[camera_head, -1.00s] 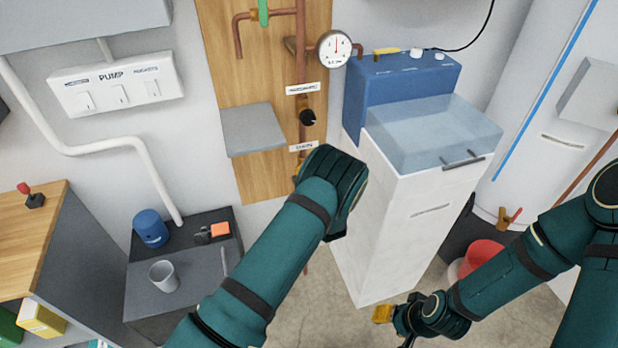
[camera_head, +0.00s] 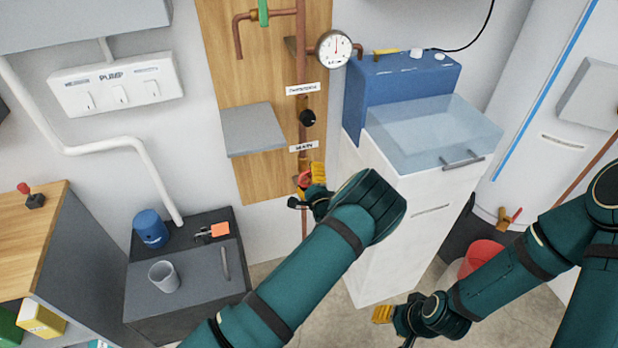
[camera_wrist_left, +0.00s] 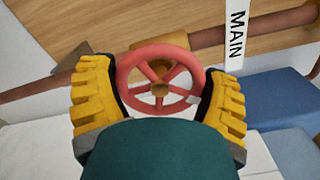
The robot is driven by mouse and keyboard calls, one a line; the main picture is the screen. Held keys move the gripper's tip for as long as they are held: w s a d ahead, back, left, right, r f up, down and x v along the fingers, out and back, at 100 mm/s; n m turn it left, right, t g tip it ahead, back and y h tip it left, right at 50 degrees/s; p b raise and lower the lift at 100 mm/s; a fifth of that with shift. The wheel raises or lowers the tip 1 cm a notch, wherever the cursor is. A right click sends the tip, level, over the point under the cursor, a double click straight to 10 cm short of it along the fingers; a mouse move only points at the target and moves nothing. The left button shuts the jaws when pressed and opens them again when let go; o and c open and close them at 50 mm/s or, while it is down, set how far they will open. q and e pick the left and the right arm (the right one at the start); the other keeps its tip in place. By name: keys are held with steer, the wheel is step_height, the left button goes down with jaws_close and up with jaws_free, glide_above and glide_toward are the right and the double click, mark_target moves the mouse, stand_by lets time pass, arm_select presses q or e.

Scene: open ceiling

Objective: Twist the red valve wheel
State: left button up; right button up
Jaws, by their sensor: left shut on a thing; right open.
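The red valve wheel (camera_wrist_left: 157,56) has spokes and a brass hub, and sits on a copper pipe by a label reading MAIN. In the left wrist view it lies between the two yellow ridged fingers of my left gripper (camera_wrist_left: 158,92), which is shut on its rim from both sides. In the head view my left gripper (camera_head: 316,176) is at the lower end of the wooden board, and only a bit of the red wheel (camera_head: 304,180) shows beside it. My right gripper (camera_head: 383,314) is open and empty, low near the floor by the white cabinet.
A pressure gauge (camera_head: 333,48) and a black knob (camera_head: 307,117) are above the wheel. A grey shelf (camera_head: 252,130) juts out to its left. The white cabinet (camera_head: 415,205) with a clear blue bin (camera_head: 425,130) stands close on the right. A red bucket (camera_head: 482,256) is behind my right arm.

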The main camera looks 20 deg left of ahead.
arm_select(q)
steer(key=m, duration=0.5)
steer(key=shift+m, duration=0.3)
steer(key=m, duration=0.4)
steer(key=shift+m, duration=0.4)
steer(key=o, duration=1)
steer(key=shift+s, duration=0.1)
steer(key=v, duration=1.2)
